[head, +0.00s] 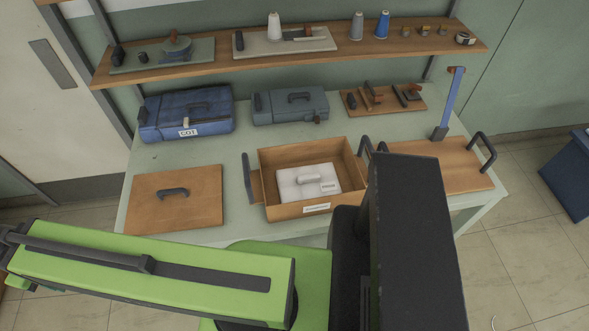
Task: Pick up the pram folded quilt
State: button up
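A small white folded quilt (293,183) lies flat inside an open wooden box (276,212) at the middle of the table. It has a pale handle on top and a small white label (328,186), whose print looks like "PRAM" but is too small to be sure. A larger blue folded quilt (187,113) with a dark handle and a "COT" label sits at the back left. A grey-blue folded piece (290,106) with a dark handle lies to its right. My green arm link crosses the lower left, well in front of the box. My gripper cannot be made out.
A wooden lid (160,216) with a dark handle lies at the table's front left. A wooden board (432,174) with handles and a blue upright stands right of the box. Above is a shelf (210,66) with spools. My dark column blocks the table's front right.

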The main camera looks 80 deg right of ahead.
aim_at(301, 183)
jog(key=z, duration=0.15)
jog(key=k, duration=0.1)
jog(key=z, duration=3)
jog(key=k, duration=0.9)
jog(key=u, duration=0.2)
jog(key=i, duration=0.9)
jog(key=z, duration=0.1)
